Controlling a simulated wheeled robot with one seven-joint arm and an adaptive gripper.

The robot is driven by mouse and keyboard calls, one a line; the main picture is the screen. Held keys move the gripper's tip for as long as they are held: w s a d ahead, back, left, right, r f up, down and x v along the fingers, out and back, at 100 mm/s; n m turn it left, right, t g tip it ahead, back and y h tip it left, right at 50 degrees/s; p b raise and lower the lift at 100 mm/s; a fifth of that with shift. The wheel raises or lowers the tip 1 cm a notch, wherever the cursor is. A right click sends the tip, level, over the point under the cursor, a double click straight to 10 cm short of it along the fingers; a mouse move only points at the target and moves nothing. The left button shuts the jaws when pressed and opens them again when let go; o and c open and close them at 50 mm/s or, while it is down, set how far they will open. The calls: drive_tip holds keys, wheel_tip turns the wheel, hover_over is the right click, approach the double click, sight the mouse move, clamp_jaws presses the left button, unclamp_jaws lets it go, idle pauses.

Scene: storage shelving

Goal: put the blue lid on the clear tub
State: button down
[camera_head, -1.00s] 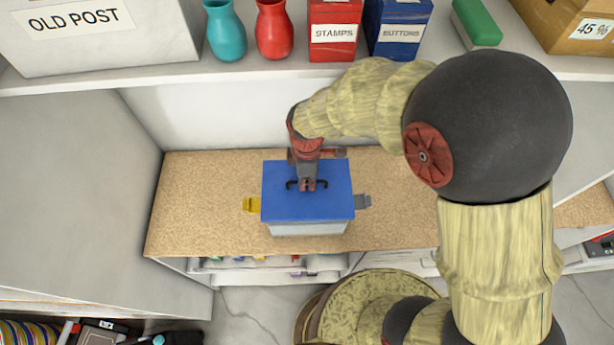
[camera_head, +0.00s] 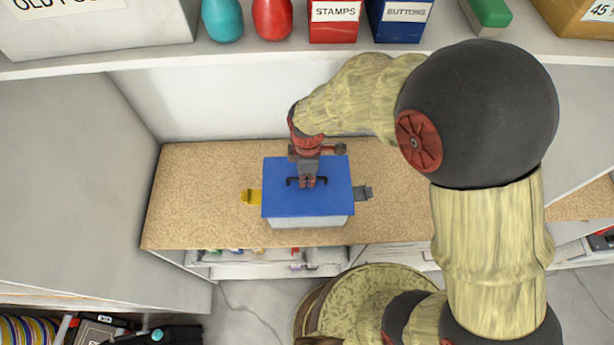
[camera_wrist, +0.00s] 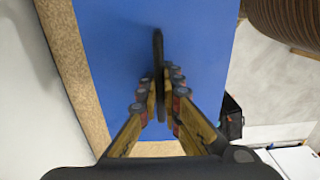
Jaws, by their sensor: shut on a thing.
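The blue lid (camera_head: 285,202) lies level over the clear tub (camera_head: 308,222), whose front wall shows below the lid's front edge. I cannot tell whether the lid is fully seated. A yellow latch (camera_head: 251,196) sticks out at the tub's left side and a grey latch (camera_head: 363,192) at its right. My gripper (camera_head: 307,184) is over the lid's middle, shut on its dark handle. The wrist view shows the gripper's fingers (camera_wrist: 161,98) on either side of the thin black handle (camera_wrist: 158,48), with the blue lid (camera_wrist: 205,40) filling the middle.
The tub stands on a cork-coloured shelf board (camera_head: 195,205) with free room to its left. Above it, an upper shelf (camera_head: 150,62) holds a stamps box (camera_head: 334,25), a buttons box (camera_head: 402,25) and vases. A grey side panel (camera_head: 75,170) bounds the left.

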sight(307, 184)
drive_tip(key=shift+f+b, duration=1.1)
drive_tip(key=shift+f, duration=0.7)
drive_tip(key=c, duration=1.9)
unclamp_jaws()
wheel_tip(307, 184, up, 12)
